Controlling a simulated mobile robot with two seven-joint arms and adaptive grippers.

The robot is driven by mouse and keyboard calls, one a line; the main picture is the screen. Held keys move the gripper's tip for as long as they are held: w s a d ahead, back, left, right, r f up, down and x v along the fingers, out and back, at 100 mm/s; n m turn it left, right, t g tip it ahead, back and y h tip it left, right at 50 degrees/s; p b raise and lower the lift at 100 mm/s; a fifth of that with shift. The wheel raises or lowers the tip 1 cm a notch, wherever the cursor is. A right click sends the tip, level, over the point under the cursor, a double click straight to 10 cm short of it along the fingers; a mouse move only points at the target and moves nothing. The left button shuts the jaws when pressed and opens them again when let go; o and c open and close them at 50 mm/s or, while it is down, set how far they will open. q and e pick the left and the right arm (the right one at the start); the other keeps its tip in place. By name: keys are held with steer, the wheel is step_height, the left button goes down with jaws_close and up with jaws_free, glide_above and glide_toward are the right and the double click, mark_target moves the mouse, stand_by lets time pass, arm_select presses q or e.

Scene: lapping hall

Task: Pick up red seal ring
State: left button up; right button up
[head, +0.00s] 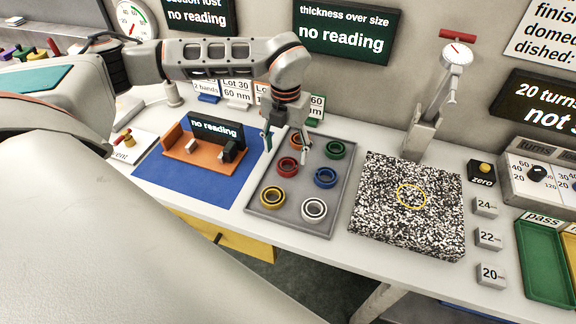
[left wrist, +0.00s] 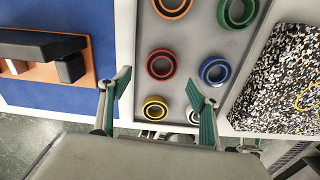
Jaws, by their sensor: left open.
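The red seal ring (head: 288,175) lies flat on the grey tray (head: 262,205), in the left column between the orange and yellow rings. It also shows whole in the left wrist view (left wrist: 149,66). My left gripper (head: 286,138) is open and empty, pointing down above the back of the tray. In the left wrist view its two green-padded fingers (left wrist: 158,82) stand apart on either side of the red ring's column, with the ring just beyond the tips. My right gripper is not in view.
Orange (left wrist: 188,9), green (head: 335,158), blue (head: 325,186), yellow (head: 272,206) and white (head: 314,219) rings share the tray. A blue mat (head: 160,180) with an orange fixture (head: 186,158) is left; a speckled plate (head: 385,225) is right, with a gauge stand (head: 424,135) behind.

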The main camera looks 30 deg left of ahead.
mark_target(288, 160)
arm_select(q)
steer(key=f, duration=0.5)
steer(key=shift+w, duration=0.3)
steer(key=shift+d, duration=0.1)
steer(key=shift+c, duration=0.4)
steer(key=c, duration=1.1)
steer(key=shift+r, duration=0.1)
